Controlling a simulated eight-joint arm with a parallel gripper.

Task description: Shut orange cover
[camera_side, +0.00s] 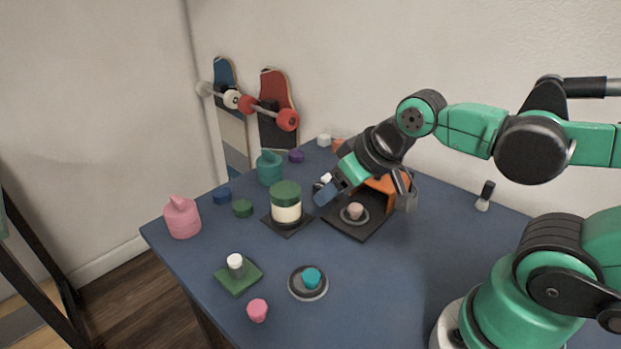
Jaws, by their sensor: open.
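The orange cover (393,187) stands raised at the back right of a dark square base (352,229), partly hidden behind my gripper. A small pinkish-tan piece (355,211) sits on a grey disc on this base, exposed at the front. My gripper (366,192) is open, just above the base and in front of the cover. One finger with a blue tip is left of the cover and a grey one is at its right. I cannot tell whether a finger touches the cover.
A green-lidded cream jar (286,207) stands close left of the base. A teal piece on a round dish (307,284), a green block with a white peg (238,274) and a pink jug (182,217) are further left and front.

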